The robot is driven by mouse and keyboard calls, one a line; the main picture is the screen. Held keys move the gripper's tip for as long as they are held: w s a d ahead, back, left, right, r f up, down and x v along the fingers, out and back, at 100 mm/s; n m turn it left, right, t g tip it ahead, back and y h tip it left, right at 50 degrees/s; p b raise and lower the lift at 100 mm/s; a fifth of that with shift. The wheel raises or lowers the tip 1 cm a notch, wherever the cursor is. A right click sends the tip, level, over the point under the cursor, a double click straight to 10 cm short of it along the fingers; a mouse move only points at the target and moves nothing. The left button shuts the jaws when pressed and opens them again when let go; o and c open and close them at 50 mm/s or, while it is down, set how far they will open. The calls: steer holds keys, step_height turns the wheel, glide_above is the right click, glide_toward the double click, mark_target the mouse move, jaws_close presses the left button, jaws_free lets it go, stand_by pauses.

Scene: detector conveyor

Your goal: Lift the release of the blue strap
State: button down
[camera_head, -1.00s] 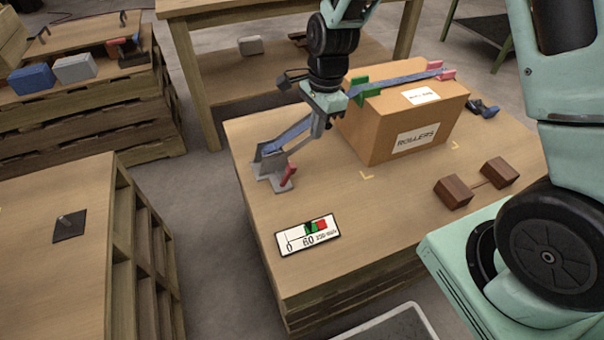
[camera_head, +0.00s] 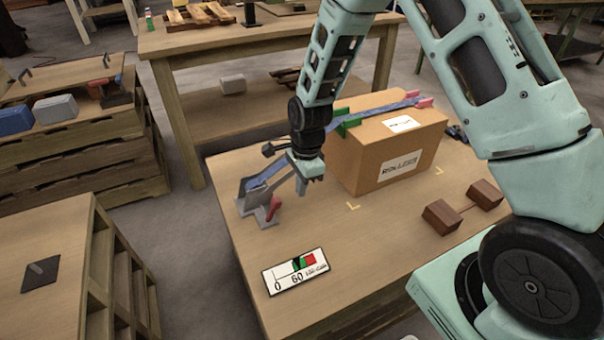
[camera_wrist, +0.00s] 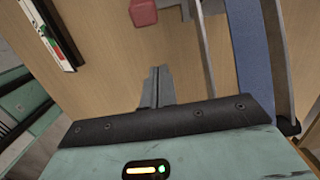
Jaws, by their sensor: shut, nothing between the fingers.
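The blue strap (camera_head: 378,109) runs over the carton labelled ROLLERS and down to a grey ratchet (camera_head: 246,208) at the table's left edge. It also shows as a broad blue band in the wrist view (camera_wrist: 252,60), right of my fingers. The red release tab (camera_head: 273,210) stands on the ratchet's near side. In the wrist view the red tab (camera_wrist: 143,12) is at the top edge, ahead of my fingertips and apart from them. My gripper (camera_head: 304,188) is shut and empty, right of the tab and higher; its closed fingers show in the wrist view (camera_wrist: 158,75).
The carton (camera_head: 365,160) stands right of my gripper, with green and pink strap guards on top. A gauge plate (camera_head: 285,283) lies in front of the ratchet. Two brown blocks (camera_head: 440,216) joined by a cord lie to the right. The table between gauge and blocks is clear.

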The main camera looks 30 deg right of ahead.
mark_target(274, 209)
step_height(274, 209, down, 2)
steer(key=shift+a+f, duration=0.1)
steer(key=shift+f, duration=0.05)
steer(key=shift+a+r, duration=0.3)
steer(key=shift+a, duration=0.3)
steer(key=shift+a+r, duration=0.25)
steer(key=shift+a, duration=0.3)
steer(key=shift+a+r, duration=0.3)
steer(key=shift+a, duration=0.4)
steer(key=shift+a+r, duration=0.1)
steer(key=shift+a+r+h+p, duration=0.1)
steer(key=shift+a+h+p, duration=0.05)
steer(key=shift+h+p, duration=0.15)
